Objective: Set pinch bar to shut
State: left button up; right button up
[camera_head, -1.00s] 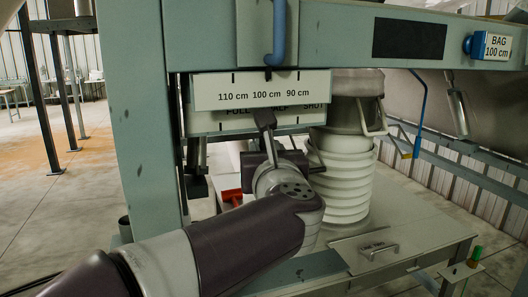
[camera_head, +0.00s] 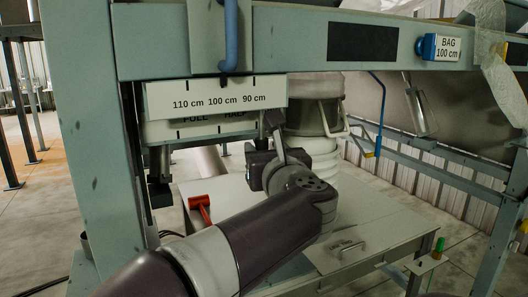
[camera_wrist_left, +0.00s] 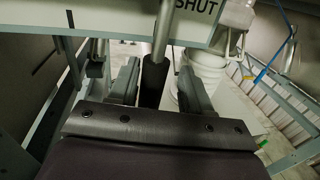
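The pinch bar (camera_head: 279,143) is a grey metal lever hanging below the scale plate (camera_head: 160,130), which reads FULL and HALF in the head view. The bar stands right of HALF, at the plate's right end. In the left wrist view its rod (camera_wrist_left: 164,30) is just left of the word SHUT (camera_wrist_left: 197,5), and its dark grip (camera_wrist_left: 153,82) sits between the two fingers. My left gripper (camera_head: 270,165) is open around that grip, which also shows in the wrist view (camera_wrist_left: 162,80). A gap shows between grip and right finger. My right gripper is out of view.
A white ribbed spout (camera_head: 312,150) stands just behind the gripper, above a table with a handled plate (camera_head: 338,250). A red mallet (camera_head: 201,203) lies left of my arm. Frame posts and a beam (camera_head: 290,40) enclose the space. A blue-handled rod (camera_head: 380,110) hangs right.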

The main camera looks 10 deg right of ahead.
pick_arm(q)
jog(key=shift+s+f, duration=0.1)
jog(key=shift+s, duration=0.1)
jog(key=s+d+b, duration=0.1)
jog(key=s+b, duration=0.5)
jog(key=s, duration=0.6)
jog(key=shift+d+b, duration=0.2)
jog(key=shift+b, duration=0.2)
jog(key=shift+s, duration=0.15)
